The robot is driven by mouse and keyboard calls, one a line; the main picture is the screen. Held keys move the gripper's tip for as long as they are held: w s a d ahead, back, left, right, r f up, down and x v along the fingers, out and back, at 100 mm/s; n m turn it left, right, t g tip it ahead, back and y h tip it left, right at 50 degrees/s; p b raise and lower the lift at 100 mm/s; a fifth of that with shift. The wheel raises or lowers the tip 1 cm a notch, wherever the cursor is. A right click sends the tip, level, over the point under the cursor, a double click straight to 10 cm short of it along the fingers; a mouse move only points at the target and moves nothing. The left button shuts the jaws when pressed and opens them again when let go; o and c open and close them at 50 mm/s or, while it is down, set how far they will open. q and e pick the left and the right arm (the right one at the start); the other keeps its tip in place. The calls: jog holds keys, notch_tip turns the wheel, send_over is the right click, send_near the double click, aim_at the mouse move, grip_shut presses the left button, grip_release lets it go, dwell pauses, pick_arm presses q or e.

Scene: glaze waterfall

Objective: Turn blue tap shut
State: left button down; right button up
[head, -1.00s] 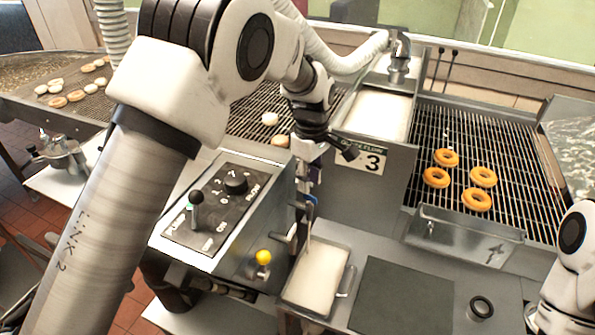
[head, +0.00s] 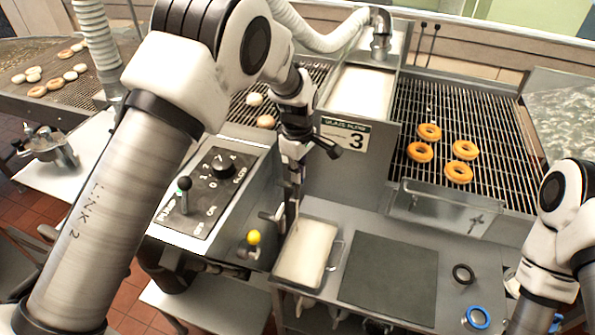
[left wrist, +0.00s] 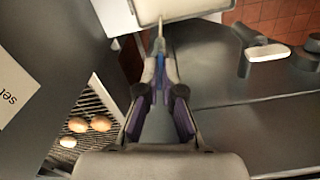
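My left gripper (head: 296,180) is above the white pan (head: 335,262), beside the front of the control box. In the left wrist view its fingers (left wrist: 160,68) come close together on a thin stick with a blue part (left wrist: 160,58), which points toward the pan (left wrist: 180,12). A blue ring (head: 477,317) with a grey middle lies at the lower right of the head view; I cannot tell whether it belongs to the blue tap. No blue tap handle shows clearly. My right arm is at the right edge, its gripper out of view.
A dark mat (head: 392,283) and a black ring (head: 463,273) lie right of the pan. Doughnuts (head: 459,172) sit on the wire rack (head: 455,110) behind the counter.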

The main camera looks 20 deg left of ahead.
pick_arm(q)
jog(key=shift+f+m, duration=0.1)
jog(key=shift+m, duration=0.3)
jog(key=m+p, duration=0.1)
jog(key=m, duration=0.2)
jog(key=shift+s, duration=0.1)
jog(key=m+p, duration=0.1)
jog(key=m, duration=0.3)
jog(key=shift+a, duration=0.1)
jog(key=m, duration=0.3)
jog(key=shift+m+p, duration=0.45)
jog(key=shift+m, duration=1.65)
